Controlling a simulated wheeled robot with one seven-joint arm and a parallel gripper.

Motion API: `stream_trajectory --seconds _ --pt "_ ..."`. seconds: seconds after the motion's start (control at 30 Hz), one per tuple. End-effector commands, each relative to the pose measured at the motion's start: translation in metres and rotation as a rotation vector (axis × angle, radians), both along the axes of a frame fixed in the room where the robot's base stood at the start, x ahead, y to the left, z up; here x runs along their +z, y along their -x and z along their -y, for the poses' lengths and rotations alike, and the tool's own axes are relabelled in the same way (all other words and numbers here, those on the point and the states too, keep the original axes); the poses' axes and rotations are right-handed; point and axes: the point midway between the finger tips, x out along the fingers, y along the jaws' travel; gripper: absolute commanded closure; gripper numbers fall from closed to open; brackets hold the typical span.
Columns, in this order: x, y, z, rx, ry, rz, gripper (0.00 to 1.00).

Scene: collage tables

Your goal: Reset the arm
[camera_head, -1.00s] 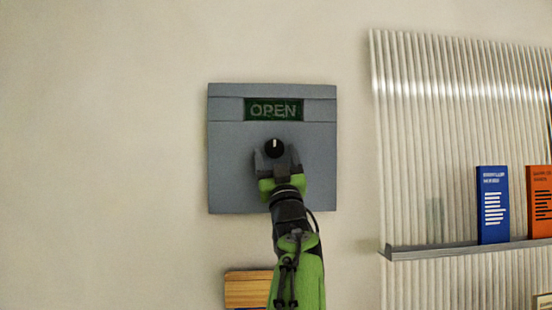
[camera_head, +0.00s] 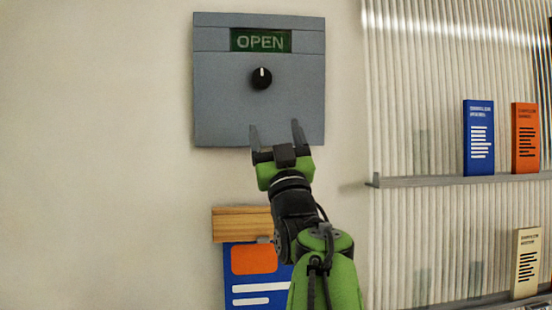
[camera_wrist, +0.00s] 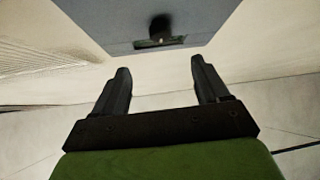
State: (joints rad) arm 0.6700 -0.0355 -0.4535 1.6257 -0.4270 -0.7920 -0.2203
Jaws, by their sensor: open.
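My gripper (camera_head: 276,133) is open and empty, with its two dark fingers apart. In the head view it shows just below the black knob (camera_head: 261,78), in front of the lower edge of the grey wall panel (camera_head: 222,105). The knob has a white mark pointing up. A green display (camera_head: 260,41) above it reads OPEN. In the wrist view, my gripper (camera_wrist: 160,80) has bare wall between its fingers, and the panel (camera_wrist: 110,20) with the knob (camera_wrist: 160,27) lies beyond the fingertips. The gripper is apart from the knob.
A wooden strip (camera_head: 240,223) with a blue and orange poster (camera_head: 245,275) is on the wall below the panel. At right, a ribbed board has a shelf (camera_head: 430,180) holding a blue booklet (camera_head: 479,138) and an orange booklet (camera_head: 525,138). A cream booklet (camera_head: 526,262) stands lower.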

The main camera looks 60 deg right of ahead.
Motion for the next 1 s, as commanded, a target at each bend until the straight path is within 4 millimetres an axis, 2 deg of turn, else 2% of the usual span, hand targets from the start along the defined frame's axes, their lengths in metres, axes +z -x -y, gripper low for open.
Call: stream_trajectory --seconds 0.1,0.63,0.73,0.77,0.87,0.9,0.97,1.0 --pt "-0.005 0.004 -0.004 0.001 0.001 0.000 0.26" --pt "-0.003 0.004 -0.004 0.001 0.000 -0.001 0.26" --pt "-0.009 -0.003 -0.008 0.022 -0.029 -0.021 0.26" --pt "-0.015 -0.009 -0.013 0.043 -0.058 -0.042 0.26" --pt "-0.056 -0.042 -0.044 0.162 -0.223 -0.181 0.26" --pt "-0.080 -0.056 -0.064 0.220 -0.301 -0.261 0.26" --pt "-0.117 -0.071 -0.097 0.301 -0.406 -0.391 0.26" --pt "-0.143 -0.077 -0.119 0.347 -0.469 -0.477 0.26"
